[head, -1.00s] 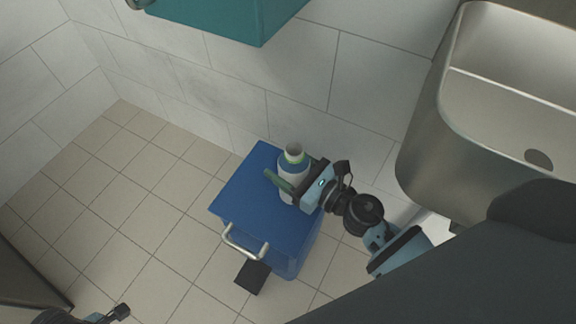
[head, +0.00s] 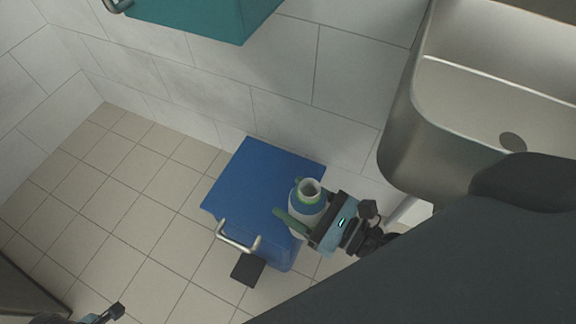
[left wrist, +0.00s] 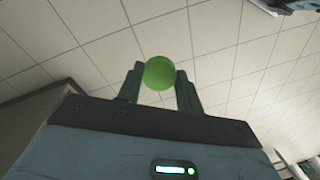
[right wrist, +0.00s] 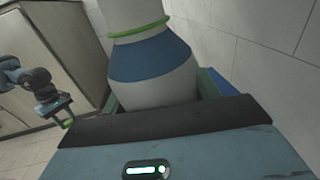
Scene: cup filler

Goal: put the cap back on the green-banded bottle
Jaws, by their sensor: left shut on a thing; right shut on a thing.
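The bottle (head: 302,208) is white with a blue band and a green ring at its neck; its open, uncapped mouth shows in the head view. My right gripper (head: 300,232) is shut around its body. The right wrist view shows the bottle (right wrist: 152,60) large and close, its blue band above the jaws. A round green cap (left wrist: 159,73) is between the fingertips of my left gripper (left wrist: 159,85), which is shut on it. In the head view only a little of my left arm shows at the lower left, well apart from the bottle.
A blue cabinet (head: 250,185) with a metal handle (head: 237,241) stands below and left of the bottle. A steel sink (head: 405,150) is at the right, and a teal box (head: 205,15) is on the wall above. Open tiled floor (head: 130,215) lies at the left.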

